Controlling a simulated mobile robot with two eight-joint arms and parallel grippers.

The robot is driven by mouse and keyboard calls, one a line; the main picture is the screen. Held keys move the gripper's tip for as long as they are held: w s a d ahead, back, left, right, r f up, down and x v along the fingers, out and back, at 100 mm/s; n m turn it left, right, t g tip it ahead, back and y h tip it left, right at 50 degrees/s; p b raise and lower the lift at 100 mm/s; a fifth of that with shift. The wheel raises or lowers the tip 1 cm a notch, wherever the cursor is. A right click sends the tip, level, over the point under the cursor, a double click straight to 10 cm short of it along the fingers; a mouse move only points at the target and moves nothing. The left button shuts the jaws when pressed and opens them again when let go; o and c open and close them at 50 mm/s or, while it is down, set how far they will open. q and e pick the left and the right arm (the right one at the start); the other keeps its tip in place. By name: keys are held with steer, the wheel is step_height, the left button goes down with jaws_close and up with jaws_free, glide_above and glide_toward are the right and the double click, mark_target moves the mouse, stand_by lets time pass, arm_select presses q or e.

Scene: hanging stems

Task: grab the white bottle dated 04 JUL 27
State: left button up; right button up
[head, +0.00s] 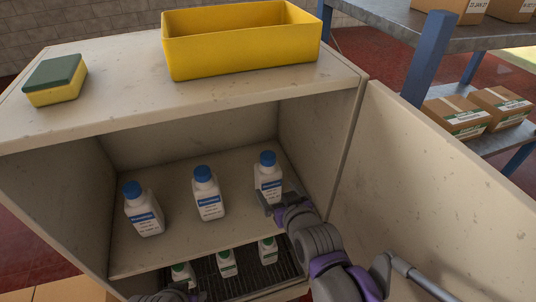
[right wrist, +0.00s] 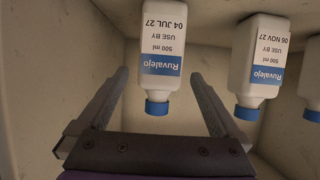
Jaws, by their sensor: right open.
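The white bottle (head: 268,184) with a blue cap stands at the right end of the cabinet's upper shelf. In the right wrist view, upside down, its label reads 04 JUL 27 and Ruvalejo (right wrist: 162,55). My right gripper (head: 272,199) is open in front of it, and in the wrist view the bottle appears between its two fingers, not clamped. A similar middle bottle (head: 208,196) reads 06 NOV 27 in the wrist view (right wrist: 259,62). A third one (head: 144,210) stands at the left, its date unreadable. Part of my left gripper (head: 168,297) shows at the bottom edge, its jaws unclear.
The cabinet's open door (head: 430,190) stands right of my right arm. Smaller green-capped bottles (head: 227,262) stand on a dark rack below. A yellow bin (head: 243,45) and a sponge (head: 56,80) lie on the cabinet top. Shelving with boxes (head: 456,117) is at right.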

mark_target(270, 181)
steer(key=w, duration=0.1)
steer(key=w+a, duration=0.1)
steer(key=w, duration=0.1)
steer(key=w+a, duration=0.1)
steer(key=shift+w+f, duration=0.2)
steer(key=shift+f, duration=0.15)
steer(key=shift+x, duration=3.05)
steer(key=shift+w+d+r, duration=0.15)
steer(key=shift+d, duration=0.05)
jaws_close()
